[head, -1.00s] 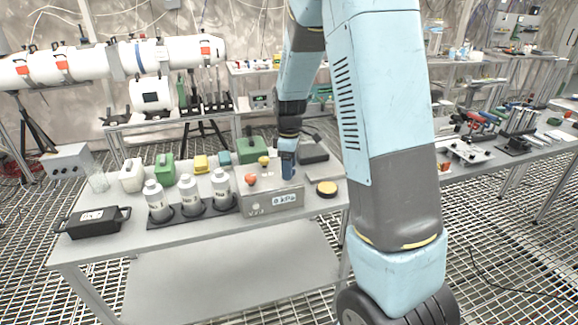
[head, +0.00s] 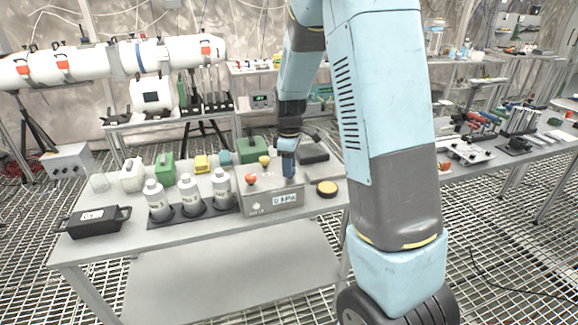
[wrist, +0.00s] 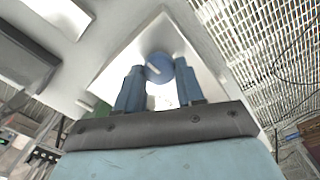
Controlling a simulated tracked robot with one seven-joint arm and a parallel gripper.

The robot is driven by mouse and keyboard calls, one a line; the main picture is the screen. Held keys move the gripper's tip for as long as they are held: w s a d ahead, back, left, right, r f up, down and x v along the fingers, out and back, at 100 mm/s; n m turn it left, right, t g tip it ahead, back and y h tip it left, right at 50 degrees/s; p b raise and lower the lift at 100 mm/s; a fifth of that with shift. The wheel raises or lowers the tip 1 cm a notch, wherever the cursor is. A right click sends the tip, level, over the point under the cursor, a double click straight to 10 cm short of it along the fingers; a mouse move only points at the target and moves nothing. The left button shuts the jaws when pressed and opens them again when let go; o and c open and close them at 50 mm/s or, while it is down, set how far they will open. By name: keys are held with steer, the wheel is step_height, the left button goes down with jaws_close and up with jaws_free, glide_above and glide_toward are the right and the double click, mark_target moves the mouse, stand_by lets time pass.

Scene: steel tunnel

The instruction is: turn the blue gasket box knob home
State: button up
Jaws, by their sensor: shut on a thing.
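The grey box (head: 230,207) with a small display stands at the right part of the near table. An orange-red knob (head: 251,179) and a yellow knob (head: 264,160) show on its top. My gripper (head: 289,172) points down at the right part of the box top. In the wrist view the round blue knob (wrist: 158,66) with a pale line across its face sits between the two blue fingers of my gripper (wrist: 158,80), which are shut on it. In the head view my gripper hides the blue knob.
White bottles (head: 190,196) stand in a dark rack left of the box. A black case (head: 95,221) lies at the table's left end. A yellow-topped round button (head: 327,188) sits right of the box. Green, yellow and teal containers stand behind.

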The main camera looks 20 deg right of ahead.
steer(key=m, duration=0.7)
steer(key=shift+w, duration=0.1)
steer(key=m, duration=1.1)
steer(key=shift+d, duration=0.1)
steer(key=m, duration=0.3)
steer(key=shift+m, duration=0.3)
steer(key=m, duration=0.6)
steer(key=shift+m, duration=0.3)
steer(key=o, duration=1)
steer(key=shift+d, duration=0.1)
steer(key=shift+o, duration=0.2)
